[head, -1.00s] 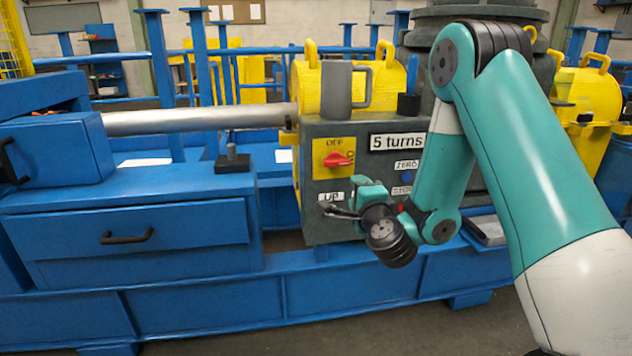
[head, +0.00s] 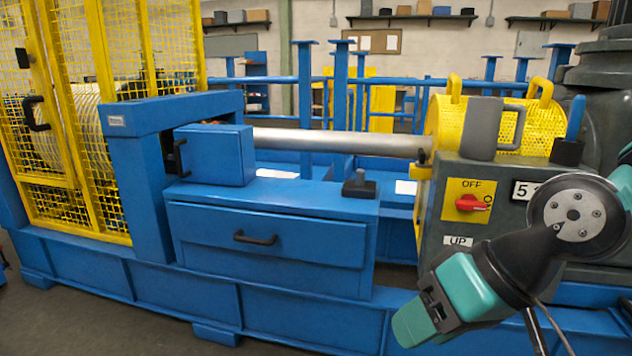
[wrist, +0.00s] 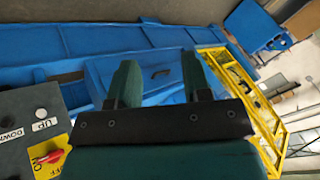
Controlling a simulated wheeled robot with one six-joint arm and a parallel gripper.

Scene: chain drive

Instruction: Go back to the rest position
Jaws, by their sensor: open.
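My gripper (head: 422,315) is in the lower right of the head view, in front of the blue machine base and beside the grey control box (head: 430,215). In the wrist view my gripper (wrist: 160,85) shows two green fingers spread apart with nothing between them. The fingers point towards the blue base and its drawer (wrist: 150,75). My gripper touches nothing that I can see. Part of my arm covers the right side of the control box, including most of its "5 turns" label.
The control box has a red switch (head: 472,203) on a yellow plate. A blue drawer (head: 265,235) with a black handle is shut. A yellow mesh cage (head: 165,50) stands at the left. A steel shaft (head: 340,142) runs behind. Grey floor (head: 100,310) is free in front.

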